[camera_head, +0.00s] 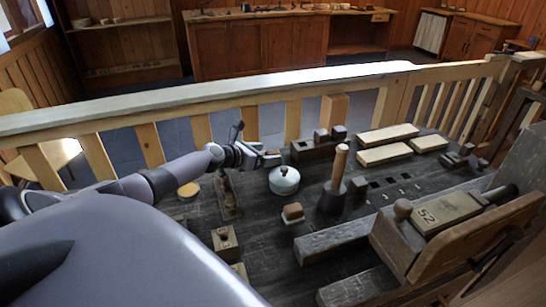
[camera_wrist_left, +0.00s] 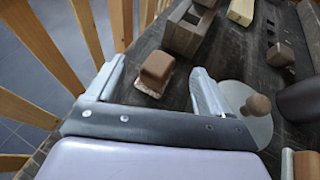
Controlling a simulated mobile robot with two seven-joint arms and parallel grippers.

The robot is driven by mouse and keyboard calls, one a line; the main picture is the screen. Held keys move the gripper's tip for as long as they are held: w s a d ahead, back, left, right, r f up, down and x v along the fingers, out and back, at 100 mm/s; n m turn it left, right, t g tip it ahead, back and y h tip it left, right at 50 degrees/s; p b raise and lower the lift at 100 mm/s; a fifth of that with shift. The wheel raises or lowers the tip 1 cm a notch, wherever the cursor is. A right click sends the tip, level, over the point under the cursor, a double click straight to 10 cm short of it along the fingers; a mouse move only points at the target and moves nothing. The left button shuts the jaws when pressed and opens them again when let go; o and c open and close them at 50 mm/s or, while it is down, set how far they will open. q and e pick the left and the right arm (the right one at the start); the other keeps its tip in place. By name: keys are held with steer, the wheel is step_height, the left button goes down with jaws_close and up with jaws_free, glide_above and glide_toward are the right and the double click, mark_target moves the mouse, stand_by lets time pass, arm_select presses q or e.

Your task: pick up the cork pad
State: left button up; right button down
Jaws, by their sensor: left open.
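My left gripper (camera_head: 268,158) reaches over the far side of the dark bench, near the railing. In the left wrist view its jaws (camera_wrist_left: 158,85) are open and empty. A brown rounded block on a thin pale base (camera_wrist_left: 155,70) shows between and beyond the fingertips, apart from both; it looks like the cork pad, though I cannot be certain. In the head view it is mostly hidden by the gripper. A similar brown block on a pale base (camera_head: 292,212) lies nearer on the bench. My right gripper is not in view.
A pale round lidded pot (camera_head: 284,181) stands close to the right finger. A dark slotted block (camera_head: 314,149) is behind, with pale bars (camera_head: 385,154) to the right. A wooden-handled tool (camera_head: 338,170) stands upright. The wooden railing (camera_head: 250,90) runs along the far edge.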

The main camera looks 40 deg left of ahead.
mark_target(271, 153)
arm_select(q)
steer(key=shift+w+d+f, duration=0.1)
steer(key=shift+w+f, duration=0.1)
steer(key=shift+w, duration=0.4)
steer(key=shift+b+x, duration=1.25)
steer(key=shift+x, duration=0.95)
steer(key=c, duration=1.3)
